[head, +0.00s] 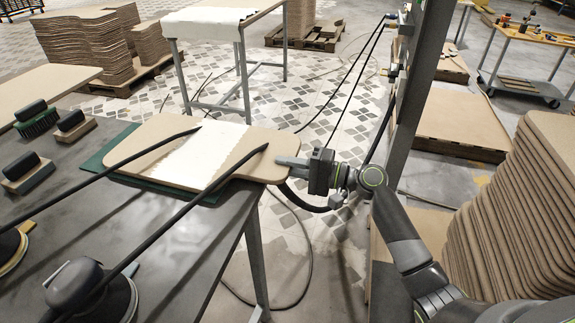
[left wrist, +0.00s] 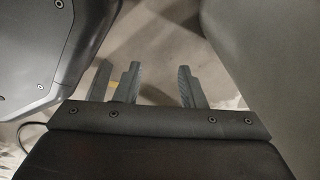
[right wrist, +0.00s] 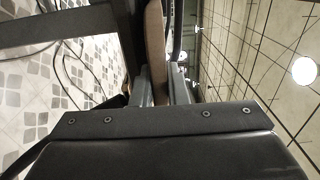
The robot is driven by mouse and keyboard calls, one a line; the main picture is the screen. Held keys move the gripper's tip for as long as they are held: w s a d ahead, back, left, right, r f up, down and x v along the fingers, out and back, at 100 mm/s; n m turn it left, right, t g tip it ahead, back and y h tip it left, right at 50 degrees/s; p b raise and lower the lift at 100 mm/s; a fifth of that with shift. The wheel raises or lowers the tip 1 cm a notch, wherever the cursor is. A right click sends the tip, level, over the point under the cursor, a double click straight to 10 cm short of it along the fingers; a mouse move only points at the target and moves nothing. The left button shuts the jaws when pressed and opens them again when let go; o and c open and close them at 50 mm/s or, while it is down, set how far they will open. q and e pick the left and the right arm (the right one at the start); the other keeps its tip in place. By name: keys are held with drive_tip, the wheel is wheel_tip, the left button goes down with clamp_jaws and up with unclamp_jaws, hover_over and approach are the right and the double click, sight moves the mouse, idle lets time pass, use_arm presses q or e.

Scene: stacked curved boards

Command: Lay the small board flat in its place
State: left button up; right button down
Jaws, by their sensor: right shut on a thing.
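The small board (head: 141,144) is tan with a white band across its middle. In the head view it is over the green mat (head: 118,145) at the table's far right corner, its right end reaching past the edge. Whether it touches the mat I cannot tell. My right gripper (head: 289,163) is shut on that right end. In the right wrist view the board (right wrist: 155,45) shows edge-on between the fingers (right wrist: 159,88). My left gripper (left wrist: 158,88) is open and empty in the left wrist view; it is outside the head view.
The dark table (head: 180,255) carries several black-handled brushes (head: 38,118) at left. Two dark rods from round-based stands (head: 95,290) cross in front of the board. A dark post (head: 408,130) stands right of my right gripper. Stacked curved boards (head: 520,215) fill the right.

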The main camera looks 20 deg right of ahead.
drive_tip(key=shift+f+b, duration=0.4)
drive_tip(key=shift+b, duration=0.1)
idle(0.3)
drive_tip(key=c, duration=1.5)
unclamp_jaws()
drive_tip(key=shift+f, duration=0.2)
drive_tip(key=b+v, duration=0.1)
drive_tip(key=v, duration=0.5)
drive_tip(key=o, duration=0.6)
drive_tip(key=shift+c, duration=0.2)
